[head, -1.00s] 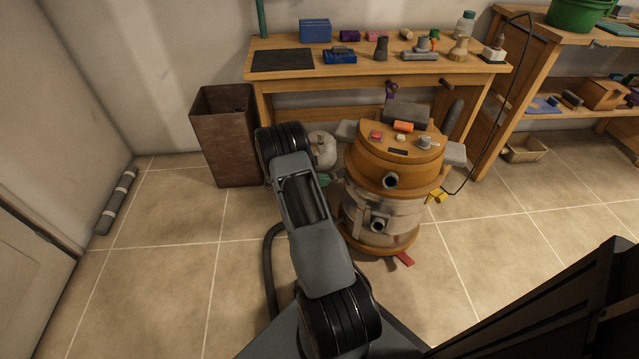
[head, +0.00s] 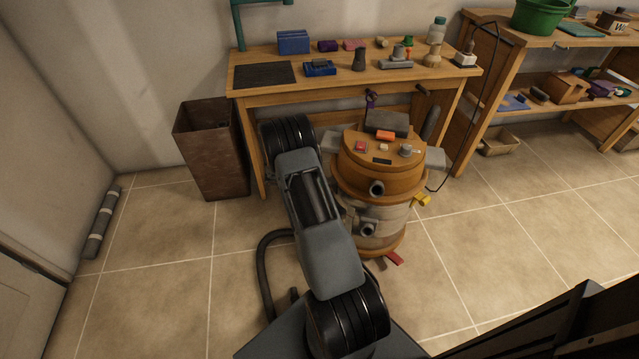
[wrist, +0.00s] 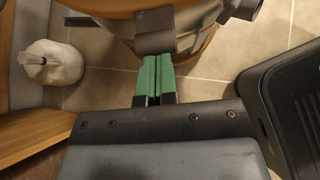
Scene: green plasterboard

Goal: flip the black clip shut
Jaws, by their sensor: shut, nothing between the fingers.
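The black clip (wrist: 155,32) shows at the top of the wrist view as a dark flap against the side of the orange shop vacuum (wrist: 190,45). My gripper (wrist: 153,60) has green fingertips pressed together with nothing between them. Its tips are at the lower edge of the clip in the picture; I cannot tell whether they touch it. In the head view the vacuum (head: 385,185) stands in front of the workbench, with grey flaps sticking out at its left and right sides. My arm hides my gripper there.
Open tiled floor lies to the right. A shelf (head: 530,42) stands at the right.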

